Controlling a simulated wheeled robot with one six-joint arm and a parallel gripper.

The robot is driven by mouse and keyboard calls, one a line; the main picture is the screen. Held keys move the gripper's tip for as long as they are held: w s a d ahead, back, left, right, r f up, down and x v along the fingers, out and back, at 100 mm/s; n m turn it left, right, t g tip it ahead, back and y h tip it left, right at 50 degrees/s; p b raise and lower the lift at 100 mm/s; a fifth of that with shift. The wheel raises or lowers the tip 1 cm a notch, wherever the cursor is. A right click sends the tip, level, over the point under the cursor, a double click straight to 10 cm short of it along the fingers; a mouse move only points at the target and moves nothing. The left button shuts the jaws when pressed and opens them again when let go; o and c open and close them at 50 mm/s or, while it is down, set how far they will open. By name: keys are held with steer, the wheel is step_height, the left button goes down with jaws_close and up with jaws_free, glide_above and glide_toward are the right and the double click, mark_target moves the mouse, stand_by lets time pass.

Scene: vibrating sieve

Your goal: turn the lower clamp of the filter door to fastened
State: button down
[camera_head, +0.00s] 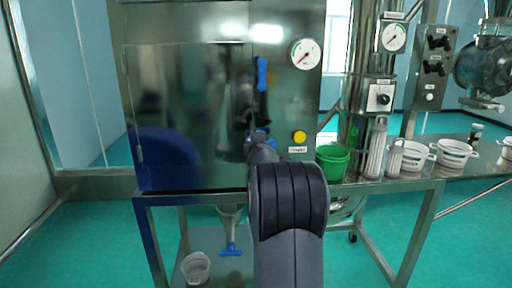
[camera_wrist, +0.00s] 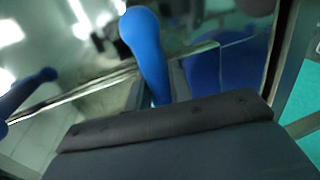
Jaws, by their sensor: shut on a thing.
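The filter door (camera_head: 190,110) is a shiny metal panel and looks closed in the head view. Its lower clamp has a blue handle (camera_head: 258,135), mostly hidden behind my arm and gripper (camera_head: 262,147). In the wrist view, the blue handle (camera_wrist: 147,45) rises from between the fingers of my gripper (camera_wrist: 158,90), which is shut on it. The handle's rounded end sticks out past the fingers. How far the lower clamp is turned is hard to tell. The upper clamp (camera_head: 262,74) has a blue handle that stands upright at the door's right edge.
A gauge (camera_head: 305,54) and a yellow button (camera_head: 299,137) sit right of the door. A green bucket (camera_head: 332,161) and white tubs (camera_head: 453,152) stand on the bench at right. A blue-handled valve (camera_head: 231,249) hangs below the cabinet, near a clear beaker (camera_head: 196,267).

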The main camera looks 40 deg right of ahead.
stand_by(0.4)
steer(key=c, duration=1.3)
jaws_free()
steer(key=b+v, duration=0.1)
steer(key=v, duration=0.9)
steer(key=shift+s+a+b, duration=0.2)
steer(key=shift+s+b, duration=0.1)
steer(key=shift+s, duration=0.05)
steer(key=p+x, duration=0.1)
steer(key=x, duration=1)
steer(key=shift+r+p, duration=0.1)
steer(key=shift+p, duration=0.25)
steer(key=shift+a, duration=0.1)
